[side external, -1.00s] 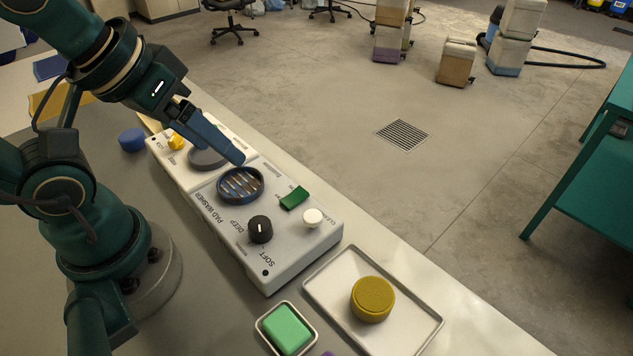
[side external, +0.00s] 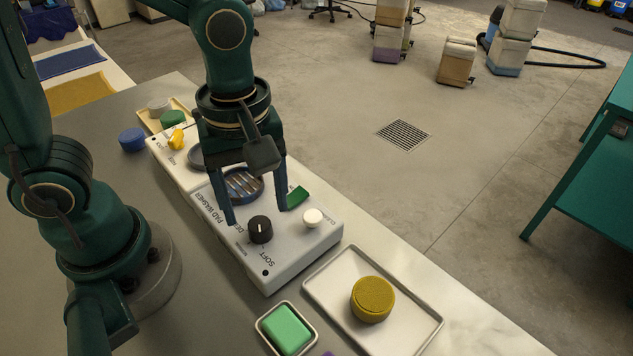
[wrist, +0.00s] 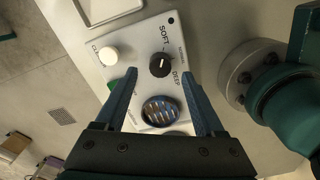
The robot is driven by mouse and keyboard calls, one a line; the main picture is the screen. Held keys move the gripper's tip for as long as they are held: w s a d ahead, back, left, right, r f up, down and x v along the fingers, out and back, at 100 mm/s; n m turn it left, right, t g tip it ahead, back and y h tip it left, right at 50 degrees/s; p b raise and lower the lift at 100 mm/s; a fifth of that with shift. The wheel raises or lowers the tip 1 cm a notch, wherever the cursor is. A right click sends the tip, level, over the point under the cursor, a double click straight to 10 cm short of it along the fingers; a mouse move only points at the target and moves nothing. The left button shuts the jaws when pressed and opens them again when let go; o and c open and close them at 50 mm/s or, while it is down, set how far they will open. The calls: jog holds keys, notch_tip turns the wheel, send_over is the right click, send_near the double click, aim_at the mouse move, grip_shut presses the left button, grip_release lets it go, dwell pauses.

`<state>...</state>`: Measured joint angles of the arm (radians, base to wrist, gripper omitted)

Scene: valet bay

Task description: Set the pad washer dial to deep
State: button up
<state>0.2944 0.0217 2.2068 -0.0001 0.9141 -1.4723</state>
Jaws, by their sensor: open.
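The pad washer (side external: 300,243) is a pale grey box on the counter, also in the wrist view (wrist: 105,72). Its black dial (side external: 260,229) has a white mark; I cannot tell surely which label it points at. In the wrist view the dial (wrist: 160,66) lies near the SOFT and DEEP labels. My gripper (side external: 257,215) is open, pointing down, empty. In the wrist view its fingertips (wrist: 163,71) lie to the left and right of the dial, with gaps. Whether they are down at dial height is unclear.
The washer also carries a white knob (side external: 312,217), a green rocker (side external: 296,198) and a round grille (side external: 243,186). A tray (side external: 420,332) with a yellow round pad (side external: 372,299) and a green block (side external: 287,329) in a dish stand in front.

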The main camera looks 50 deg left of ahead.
aim_at(259, 223)
jog(key=shift+f, duration=1.7)
grip_shut()
